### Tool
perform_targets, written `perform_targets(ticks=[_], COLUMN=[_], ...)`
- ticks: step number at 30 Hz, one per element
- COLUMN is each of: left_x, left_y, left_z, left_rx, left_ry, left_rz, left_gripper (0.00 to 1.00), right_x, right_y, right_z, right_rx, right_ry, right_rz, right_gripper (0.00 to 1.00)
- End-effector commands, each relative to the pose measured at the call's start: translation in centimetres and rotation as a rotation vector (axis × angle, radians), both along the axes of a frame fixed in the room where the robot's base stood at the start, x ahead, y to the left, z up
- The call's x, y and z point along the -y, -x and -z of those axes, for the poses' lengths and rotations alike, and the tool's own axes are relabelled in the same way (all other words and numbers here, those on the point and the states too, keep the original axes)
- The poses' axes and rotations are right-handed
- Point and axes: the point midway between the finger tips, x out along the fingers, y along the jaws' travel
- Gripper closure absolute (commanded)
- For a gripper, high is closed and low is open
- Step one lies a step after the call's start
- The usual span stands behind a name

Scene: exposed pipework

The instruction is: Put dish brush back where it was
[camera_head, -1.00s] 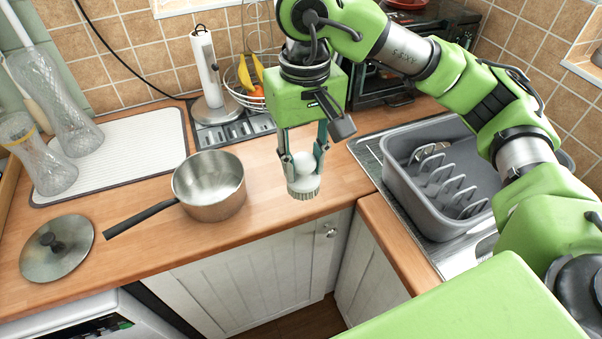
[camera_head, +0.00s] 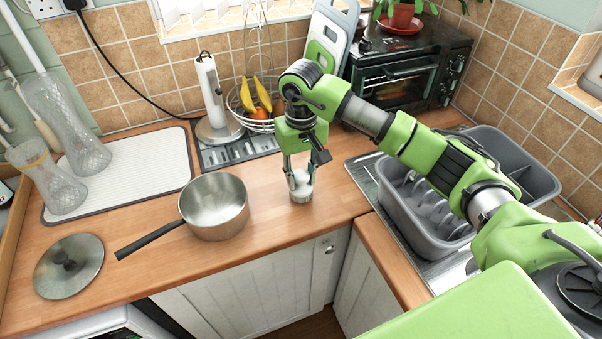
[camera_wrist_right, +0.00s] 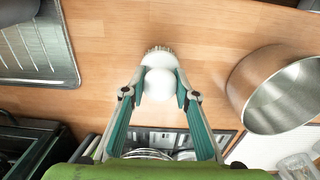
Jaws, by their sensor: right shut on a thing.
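The dish brush (camera_head: 301,190) is a small white knob-handled brush with short bristles at its base. My right gripper (camera_head: 300,178) is shut on its knob, and the brush is upright with bristles down. It is at or just above the wooden counter; I cannot tell whether the bristles touch. In the right wrist view the brush (camera_wrist_right: 160,74) sits between the two teal-lined fingers of the gripper (camera_wrist_right: 159,98). My left gripper is not in view.
A saucepan (camera_head: 214,206) stands left of the brush, its lid (camera_head: 68,266) farther left. A fruit basket (camera_head: 256,98) and paper towel roll (camera_head: 211,90) stand behind. A grey dish rack (camera_head: 425,222) is to the right. The counter (camera_head: 275,222) around the brush is clear.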

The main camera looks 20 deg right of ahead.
Motion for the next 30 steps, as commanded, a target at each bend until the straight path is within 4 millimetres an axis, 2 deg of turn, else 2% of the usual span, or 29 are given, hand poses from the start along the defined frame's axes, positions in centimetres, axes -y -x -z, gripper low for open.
perform_targets(ticks=[1,3,16,17,18,30], left_x=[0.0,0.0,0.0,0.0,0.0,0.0], left_y=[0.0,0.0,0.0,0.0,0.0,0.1], left_z=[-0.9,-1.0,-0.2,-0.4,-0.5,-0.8], left_rx=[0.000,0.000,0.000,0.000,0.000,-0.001], left_ry=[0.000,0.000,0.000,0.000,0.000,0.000], left_rz=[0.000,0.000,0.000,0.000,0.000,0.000], left_gripper=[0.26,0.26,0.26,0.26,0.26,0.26], right_x=[-0.1,0.0,0.0,0.0,0.0,0.0], right_y=[0.0,0.0,-0.1,-0.1,-0.1,0.0], right_z=[0.2,0.8,1.6,1.4,1.4,1.1], right_rx=[-0.001,0.001,0.004,0.004,0.003,0.003], right_ry=[-0.002,-0.002,-0.001,-0.001,-0.001,-0.001], right_rz=[0.002,0.001,0.001,0.001,0.001,0.001], right_gripper=[0.90,0.90,0.90,0.65,0.56,0.56])
